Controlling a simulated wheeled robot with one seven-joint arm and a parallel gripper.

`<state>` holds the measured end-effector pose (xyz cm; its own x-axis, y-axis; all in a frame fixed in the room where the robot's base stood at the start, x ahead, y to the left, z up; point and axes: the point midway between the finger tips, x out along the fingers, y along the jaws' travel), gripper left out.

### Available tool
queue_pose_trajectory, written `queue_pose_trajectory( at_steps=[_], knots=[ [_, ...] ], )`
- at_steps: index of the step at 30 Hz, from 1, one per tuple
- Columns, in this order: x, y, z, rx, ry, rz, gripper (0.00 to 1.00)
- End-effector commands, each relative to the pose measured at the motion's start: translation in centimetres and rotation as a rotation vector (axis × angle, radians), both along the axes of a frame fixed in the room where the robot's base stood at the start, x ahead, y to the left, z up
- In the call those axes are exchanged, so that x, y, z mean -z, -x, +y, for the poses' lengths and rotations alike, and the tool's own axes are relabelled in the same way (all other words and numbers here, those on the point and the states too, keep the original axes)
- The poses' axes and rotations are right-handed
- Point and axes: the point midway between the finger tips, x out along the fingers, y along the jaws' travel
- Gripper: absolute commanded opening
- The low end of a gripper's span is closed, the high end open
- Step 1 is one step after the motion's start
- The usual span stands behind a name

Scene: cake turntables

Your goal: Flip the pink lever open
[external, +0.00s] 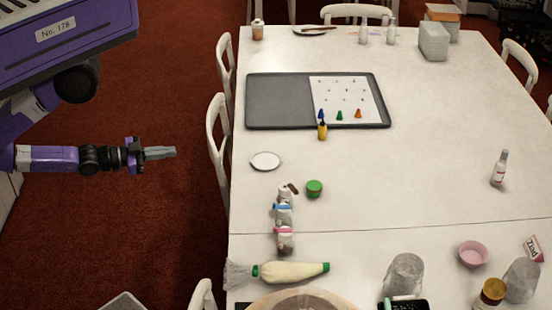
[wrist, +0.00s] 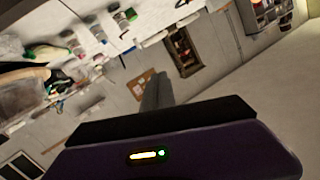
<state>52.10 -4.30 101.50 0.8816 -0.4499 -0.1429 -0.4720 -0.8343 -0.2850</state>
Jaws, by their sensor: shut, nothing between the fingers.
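A pink lever (external: 284,231) shows as a small pink piece on a jar-like container on the white table, left of centre. A blue piece (external: 282,207) sits on a similar container just behind it. Whether the pink lever is open or closed is too small to tell. My gripper (external: 174,152) is shut and empty, left of the table and well apart from the containers. In the wrist view my gripper fingers (wrist: 158,88) are together, and the pink piece (wrist: 71,35) shows small at the upper left.
White chairs (external: 217,135) stand along the table's left edge, near my gripper. A green-lidded item (external: 314,188), a white saucer (external: 265,161) and a piping bag (external: 293,271) lie around the containers. A dark tray (external: 277,101) lies farther back. The table's middle right is mostly clear.

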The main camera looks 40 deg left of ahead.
Motion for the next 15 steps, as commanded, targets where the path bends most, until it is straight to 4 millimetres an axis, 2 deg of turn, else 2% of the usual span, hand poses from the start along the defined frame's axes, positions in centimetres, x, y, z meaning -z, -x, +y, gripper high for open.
queue_pose_trajectory(
  at_steps=[8, 15],
  knots=[
    [0.3, -3.9, -3.5, 0.284, -0.183, -0.232, 0.00],
    [0.5, -6.8, -7.8, 0.510, -0.319, -0.466, 0.00]
  ],
)
